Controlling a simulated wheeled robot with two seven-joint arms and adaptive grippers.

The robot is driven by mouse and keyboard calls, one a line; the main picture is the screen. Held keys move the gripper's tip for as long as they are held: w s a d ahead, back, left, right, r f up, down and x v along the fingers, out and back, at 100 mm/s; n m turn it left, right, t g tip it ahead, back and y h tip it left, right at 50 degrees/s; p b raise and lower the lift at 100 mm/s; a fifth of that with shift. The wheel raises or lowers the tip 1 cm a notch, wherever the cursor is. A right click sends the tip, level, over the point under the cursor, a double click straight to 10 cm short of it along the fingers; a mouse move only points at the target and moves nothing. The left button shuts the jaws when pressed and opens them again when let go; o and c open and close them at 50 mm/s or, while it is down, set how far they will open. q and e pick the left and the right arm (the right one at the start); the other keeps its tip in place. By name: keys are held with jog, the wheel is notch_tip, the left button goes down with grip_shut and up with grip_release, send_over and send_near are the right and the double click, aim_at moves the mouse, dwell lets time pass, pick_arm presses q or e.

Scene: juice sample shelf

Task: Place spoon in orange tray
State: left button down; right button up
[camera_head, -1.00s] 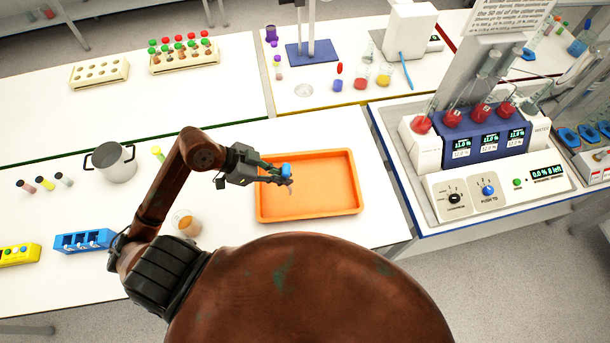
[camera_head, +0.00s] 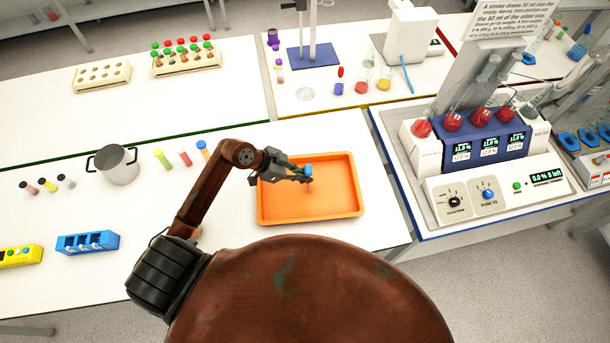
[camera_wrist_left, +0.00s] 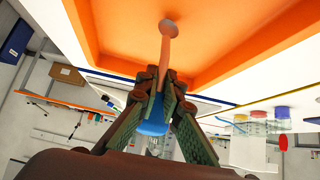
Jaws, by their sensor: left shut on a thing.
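The orange tray (camera_head: 338,203) lies on the white bench in front of me. It fills the top of the left wrist view (camera_wrist_left: 235,45). My left gripper (camera_head: 303,176) is over the middle of the tray, shut on the spoon (camera_wrist_left: 168,30). The spoon's pale brownish-pink bowl and handle stick out past the fingers toward the tray floor. A blue part (camera_wrist_left: 153,128) shows between the fingers and also in the head view (camera_head: 308,170). I cannot tell whether the spoon touches the tray. My right gripper is out of view.
A metal pot (camera_head: 117,167) and several coloured-cap tubes (camera_head: 185,158) stand left of the tray. A blue rack (camera_head: 88,243) is at the lower left. A dispensing machine (camera_head: 485,165) stands to the right.

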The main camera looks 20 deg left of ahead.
pick_arm(q)
jog(key=c, duration=2.5)
grip_release()
jog(key=shift+f, duration=0.15)
jog(key=shift+c, duration=0.2)
jog(key=o, duration=0.5)
jog(key=shift+c, duration=0.2)
jog(key=shift+r, duration=0.2)
jog(key=v, duration=1.2)
jog(key=shift+b, duration=0.35)
jog(key=shift+f, duration=0.1)
